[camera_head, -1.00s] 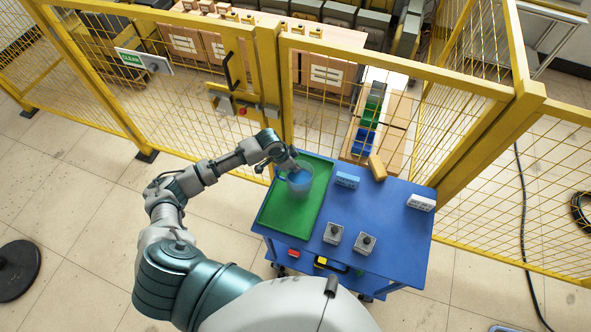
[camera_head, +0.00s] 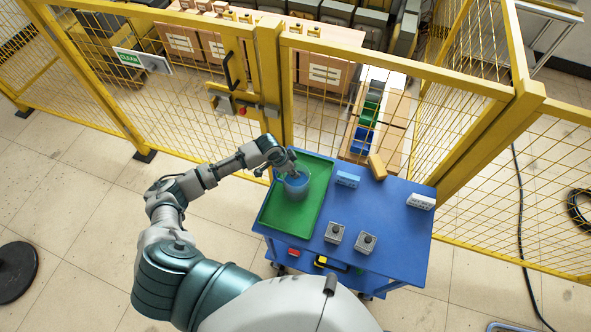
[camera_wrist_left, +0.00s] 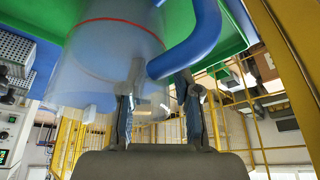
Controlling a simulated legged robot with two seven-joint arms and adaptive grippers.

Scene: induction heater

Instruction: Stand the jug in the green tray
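The jug (camera_head: 297,188) is translucent with a blue handle and looks upright over the far half of the green tray (camera_head: 285,218). My left gripper (camera_head: 291,168) is at the jug's top. In the left wrist view, its two fingers (camera_wrist_left: 160,85) stand on either side of the blue handle (camera_wrist_left: 195,40), beside the clear jug wall (camera_wrist_left: 95,60) with a red line. Whether the jug's base touches the tray cannot be told. My right gripper is not in view.
The tray lies on the left of a blue cart top (camera_head: 390,215). Yellow fencing (camera_head: 400,70) rises behind.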

